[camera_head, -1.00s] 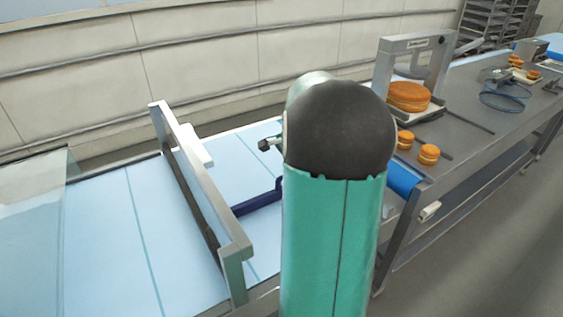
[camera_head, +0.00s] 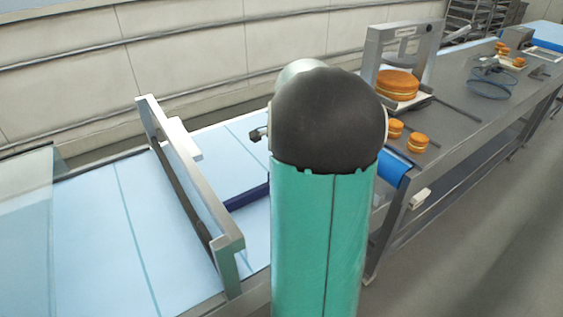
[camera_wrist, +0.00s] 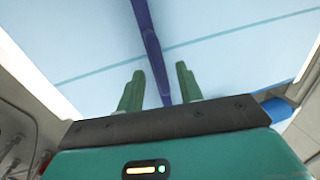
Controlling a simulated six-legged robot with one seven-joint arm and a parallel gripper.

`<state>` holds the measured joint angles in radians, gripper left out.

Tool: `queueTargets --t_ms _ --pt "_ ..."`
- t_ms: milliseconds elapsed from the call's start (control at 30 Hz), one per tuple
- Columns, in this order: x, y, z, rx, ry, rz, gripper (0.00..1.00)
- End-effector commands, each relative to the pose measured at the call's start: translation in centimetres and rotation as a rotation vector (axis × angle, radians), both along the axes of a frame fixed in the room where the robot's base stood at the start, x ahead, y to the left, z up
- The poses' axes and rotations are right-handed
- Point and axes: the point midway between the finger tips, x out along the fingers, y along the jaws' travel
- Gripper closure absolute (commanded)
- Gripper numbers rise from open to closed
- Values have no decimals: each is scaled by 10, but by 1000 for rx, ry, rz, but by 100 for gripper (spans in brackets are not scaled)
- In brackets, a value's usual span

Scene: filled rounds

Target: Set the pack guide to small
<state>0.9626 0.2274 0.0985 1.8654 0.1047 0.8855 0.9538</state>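The pack guide appears to be the dark blue bar (camera_head: 247,196) lying over the light blue belt (camera_head: 95,245), beside a grey metal frame (camera_head: 190,185). My arm hides its right end in the head view. In the wrist view the bar (camera_wrist: 151,42) runs from the top edge down between the two green fingers of my gripper (camera_wrist: 160,69). The fingers are apart, with a gap on each side of the bar. I cannot tell how far the bar lies below the fingertips. No size marking is readable.
A metal stand (camera_head: 405,50) holding a large orange round (camera_head: 397,84) is on the bench to the right, with small filled rounds (camera_head: 417,142) near it. A clear panel (camera_head: 25,220) stands at the left. Open floor (camera_head: 470,250) lies at the right.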

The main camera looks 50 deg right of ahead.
Motion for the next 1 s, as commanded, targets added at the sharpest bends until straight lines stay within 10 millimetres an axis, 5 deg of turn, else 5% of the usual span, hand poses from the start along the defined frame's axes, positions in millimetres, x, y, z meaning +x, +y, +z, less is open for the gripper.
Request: queueTargets --t_ms 600,1000 --pt "-21 7 117 -3 -2 1 64" --pt "-24 8 128 -1 -1 0 64"
